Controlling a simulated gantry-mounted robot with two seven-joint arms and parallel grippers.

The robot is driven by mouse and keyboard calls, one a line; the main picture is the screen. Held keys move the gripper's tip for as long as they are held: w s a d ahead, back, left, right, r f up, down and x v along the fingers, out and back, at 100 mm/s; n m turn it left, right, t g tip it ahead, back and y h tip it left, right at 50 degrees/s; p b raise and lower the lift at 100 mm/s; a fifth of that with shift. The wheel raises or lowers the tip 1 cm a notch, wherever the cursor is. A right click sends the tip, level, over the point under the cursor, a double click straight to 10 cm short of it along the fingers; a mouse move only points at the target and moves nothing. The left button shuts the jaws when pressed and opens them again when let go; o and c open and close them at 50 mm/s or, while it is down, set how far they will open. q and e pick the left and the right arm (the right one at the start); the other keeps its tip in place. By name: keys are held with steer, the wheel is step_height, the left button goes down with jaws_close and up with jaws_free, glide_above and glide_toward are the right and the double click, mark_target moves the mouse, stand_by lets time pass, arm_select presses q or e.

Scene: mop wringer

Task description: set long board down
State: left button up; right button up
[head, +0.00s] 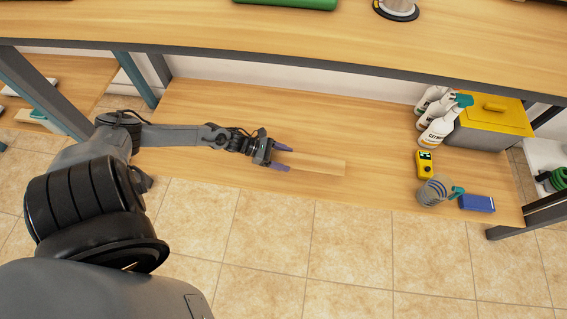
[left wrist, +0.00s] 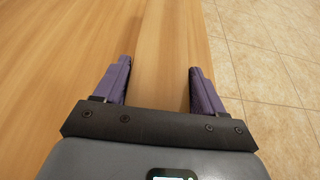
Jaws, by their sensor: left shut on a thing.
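The long board (head: 322,165) is a pale wooden plank of nearly the same colour as the lower shelf (head: 205,110). In the head view it reaches right from my left gripper (head: 281,157), along the shelf's front part. My left gripper's purple fingers are spread wide and shut on the board's near end. In the left wrist view the board (left wrist: 165,60) runs forward between the fingertips (left wrist: 158,80). I cannot tell whether the board touches the shelf or is held just above it. My right gripper is not in view.
At the shelf's right stand spray bottles (head: 440,122), a grey box with a yellow lid (head: 492,122), a yellow meter (head: 425,163), a striped mug (head: 435,190) and a blue box (head: 477,203). The shelf's left part is clear.

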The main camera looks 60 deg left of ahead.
arm_select(q)
steer(key=shift+d+f+b, duration=0.1)
steer(key=shift+f+b, duration=0.95)
steer(key=shift+f, duration=0.6)
steer(key=shift+f, duration=0.15)
steer(key=o, duration=1.1)
steer(key=shift+r, duration=0.25)
steer(key=shift+s+a+r+p, duration=0.15)
steer(key=shift+s+a+p, duration=0.15)
steer(key=shift+p, duration=0.1)
steer(key=p+v, duration=0.5)
steer(key=v, duration=0.4)
steer(key=shift+s+a+r, duration=0.1)
steer(key=shift+s+a, duration=0.1)
steer(key=shift+p+v, duration=0.3)
steer(key=shift+v, duration=0.5)
